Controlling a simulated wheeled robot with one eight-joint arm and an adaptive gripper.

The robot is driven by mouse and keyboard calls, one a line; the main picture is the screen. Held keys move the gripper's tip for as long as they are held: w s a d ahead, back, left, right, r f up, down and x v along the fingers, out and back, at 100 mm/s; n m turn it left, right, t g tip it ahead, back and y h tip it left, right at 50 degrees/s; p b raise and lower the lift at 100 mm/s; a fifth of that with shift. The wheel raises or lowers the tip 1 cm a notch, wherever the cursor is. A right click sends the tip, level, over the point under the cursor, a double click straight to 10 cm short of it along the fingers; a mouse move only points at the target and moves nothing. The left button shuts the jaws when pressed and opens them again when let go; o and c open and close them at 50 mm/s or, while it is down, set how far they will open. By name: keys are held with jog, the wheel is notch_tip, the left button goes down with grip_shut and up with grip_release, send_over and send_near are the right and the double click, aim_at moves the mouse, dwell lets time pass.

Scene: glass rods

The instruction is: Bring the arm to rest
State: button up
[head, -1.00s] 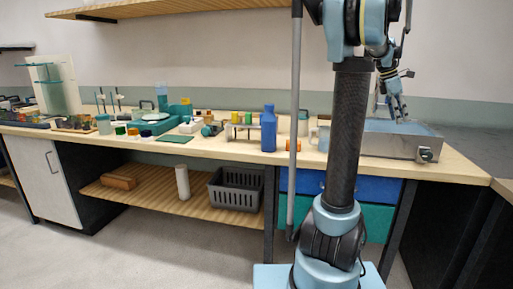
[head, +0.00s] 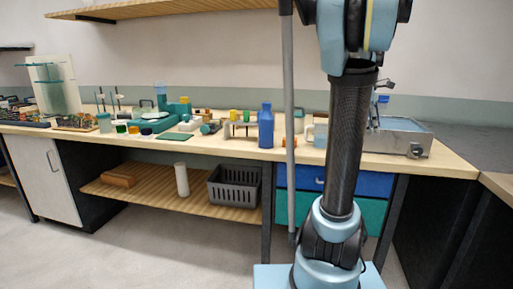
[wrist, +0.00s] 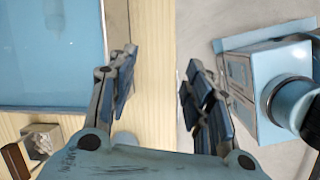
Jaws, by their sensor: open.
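My gripper (wrist: 160,68) is open in the wrist view, with its two dark blue fingers apart and nothing between them. It hangs over the bench's front edge, with pale wooden bench top (wrist: 150,25) and floor below. In the head view my arm rises at the right and bends at the top, and the column hides most of the gripper.
A steel basin with a blue surface (head: 408,126) stands on the bench at right; its blue also fills the wrist view's upper left (wrist: 50,50). A blue bottle (head: 266,127) and small labware stand left of my arm. A basket (head: 234,187) sits below.

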jog(key=s+a+f+m+t+y, duration=0.1)
jog(key=s+a+f+m+y, duration=0.1)
jog(key=s+a+f+m, duration=0.4)
jog(key=s+a+f+m+t+y, duration=0.1)
jog(key=s+a+f+m, duration=0.5)
jog(key=s+a+f, duration=0.9)
jog(key=a+f, duration=0.2)
jog(key=a, duration=0.2)
jog(key=shift+a+f+y, duration=0.25)
jog(key=shift+f+y, duration=0.05)
jog(key=shift+y, duration=0.1)
jog(key=shift+o, duration=0.6)
jog(key=shift+s, duration=0.1)
